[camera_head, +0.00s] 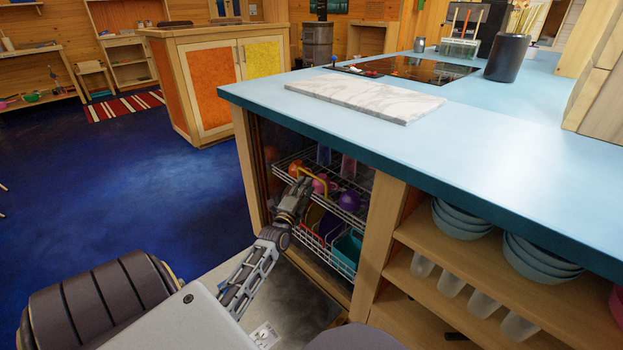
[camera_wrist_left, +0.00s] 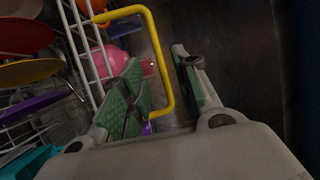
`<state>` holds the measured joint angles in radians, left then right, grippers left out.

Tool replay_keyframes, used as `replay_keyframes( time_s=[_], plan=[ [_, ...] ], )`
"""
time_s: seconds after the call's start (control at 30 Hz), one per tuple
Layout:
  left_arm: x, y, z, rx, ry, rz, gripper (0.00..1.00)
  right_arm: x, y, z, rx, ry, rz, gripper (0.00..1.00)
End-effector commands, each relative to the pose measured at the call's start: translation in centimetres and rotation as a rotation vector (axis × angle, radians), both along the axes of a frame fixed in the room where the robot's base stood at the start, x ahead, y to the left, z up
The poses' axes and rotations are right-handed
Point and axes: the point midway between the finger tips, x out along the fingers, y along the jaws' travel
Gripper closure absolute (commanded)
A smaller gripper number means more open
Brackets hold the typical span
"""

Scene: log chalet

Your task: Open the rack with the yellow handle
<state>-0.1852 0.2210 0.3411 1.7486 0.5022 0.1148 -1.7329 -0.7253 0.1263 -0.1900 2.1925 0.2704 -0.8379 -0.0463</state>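The dishwasher (camera_head: 341,290) under the blue counter has its front open and holds two wire racks. The upper rack (camera_head: 345,207) carries the yellow handle (camera_head: 311,168) and holds cups and bowls. The lower rack (camera_head: 340,262) holds plates and a teal container. My left gripper (camera_head: 299,188) is at the upper rack's front, by the handle. In the left wrist view, the U-shaped yellow handle (camera_wrist_left: 158,58) has its long bar between the two green-padded fingers of my left gripper (camera_wrist_left: 156,62). The fingers are apart, with a gap beside the bar. My right gripper is out of view.
The blue counter (camera_head: 490,132) overhangs the racks and bears a marble board (camera_head: 365,96). Wooden shelves (camera_head: 480,285) with stacked bowls stand to the right. Blue floor (camera_head: 110,185) is clear to the left. A cabinet with orange and yellow doors (camera_head: 212,88) stands behind.

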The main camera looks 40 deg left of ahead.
Motion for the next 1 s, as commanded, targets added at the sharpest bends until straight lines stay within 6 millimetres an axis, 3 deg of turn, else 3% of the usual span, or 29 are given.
replay_keyframes(
  time_s=[0.6,1.0],
  plan=[
    [4.7,1.5,0.8,-0.001,-0.001,0.0,0.69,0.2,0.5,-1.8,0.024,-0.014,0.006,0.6],
    [6.1,2.0,1.2,-0.001,0.001,0.0,0.69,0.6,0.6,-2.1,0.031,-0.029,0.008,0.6]
  ],
)
